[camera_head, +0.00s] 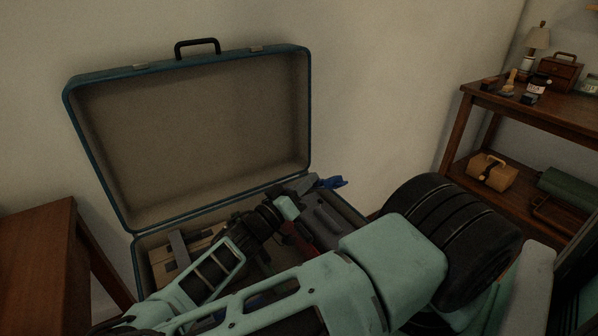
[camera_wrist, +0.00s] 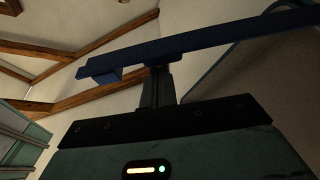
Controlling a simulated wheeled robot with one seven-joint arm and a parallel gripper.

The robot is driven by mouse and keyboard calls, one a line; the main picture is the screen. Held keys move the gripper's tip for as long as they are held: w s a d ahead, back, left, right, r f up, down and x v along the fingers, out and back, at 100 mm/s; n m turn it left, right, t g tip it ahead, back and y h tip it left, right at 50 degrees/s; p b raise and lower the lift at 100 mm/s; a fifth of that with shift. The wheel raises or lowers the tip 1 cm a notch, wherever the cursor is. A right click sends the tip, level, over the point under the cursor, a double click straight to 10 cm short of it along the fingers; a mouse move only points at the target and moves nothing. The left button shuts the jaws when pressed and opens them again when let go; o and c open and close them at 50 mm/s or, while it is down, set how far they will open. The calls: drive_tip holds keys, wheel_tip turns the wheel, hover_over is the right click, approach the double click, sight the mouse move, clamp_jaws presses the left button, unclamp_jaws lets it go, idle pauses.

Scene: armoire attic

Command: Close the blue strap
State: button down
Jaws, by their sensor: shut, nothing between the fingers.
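An open blue suitcase (camera_head: 66,112) stands with its lid up against the wall. A blue strap (camera_head: 333,182) shows as a small piece at the right side of the suitcase, near the lid's lower right corner. In the wrist view the blue strap (camera_wrist: 205,45) spans the upper picture as a long band with a small block under its left end. My gripper (camera_wrist: 158,72) is shut and empty, its fingertips at the strap's lower edge; I cannot tell whether they touch.
Several items, some wooden, lie in the suitcase base (camera_head: 139,262). A brown wooden table (camera_head: 38,250) stands at the left. A wooden shelf (camera_head: 540,108) at the right holds a lamp (camera_head: 536,40), boxes and a tan case (camera_head: 492,172). The wall above the lid is bare.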

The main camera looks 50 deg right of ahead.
drive_tip(key=shift+s+a+f+m+b, duration=0.1)
drive_tip(key=shift+s+f+m+b, duration=0.1)
drive_tip(key=shift+s+f+m, duration=0.25)
drive_tip(key=shift+s+a+f+m+b, duration=0.1)
drive_tip(key=shift+s+f+m+b, duration=0.15)
drive_tip(key=shift+f, duration=0.3)
drive_tip(key=shift+s+a+f+b, duration=0.1)
drive_tip(key=shift+s+f+b, duration=0.25)
drive_tip(key=shift+s+f, duration=0.35)
drive_tip(key=shift+w, duration=0.2)
